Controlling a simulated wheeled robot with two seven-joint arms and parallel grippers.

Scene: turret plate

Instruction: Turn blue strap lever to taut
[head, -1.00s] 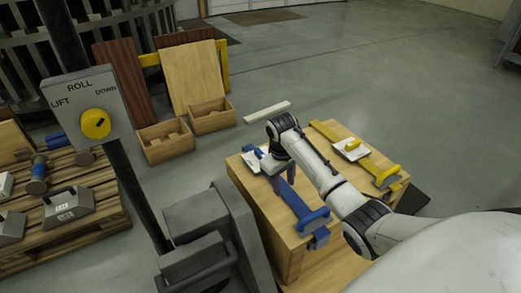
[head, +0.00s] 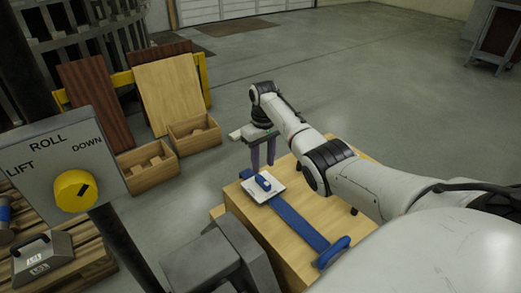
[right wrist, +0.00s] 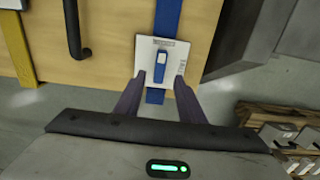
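The blue strap (head: 297,222) runs along the wooden box, with an arched blue handle (head: 333,251) at its near end. A white plate (head: 276,191) lies over its far end and carries the small blue lever (head: 264,182). In the right wrist view the lever (right wrist: 159,66) has a pale end and lines up with the strap (right wrist: 167,16). My right gripper (head: 263,166) points down near the plate's far edge. Its fingers (right wrist: 160,80) are apart and empty, one each side of the strap line. My left gripper is out of view.
A yellow strap (right wrist: 17,45) and a black handle (right wrist: 75,32) are on the wooden box (right wrist: 112,18). A roll control panel (head: 66,160) with a yellow knob (head: 75,190) stands at left.

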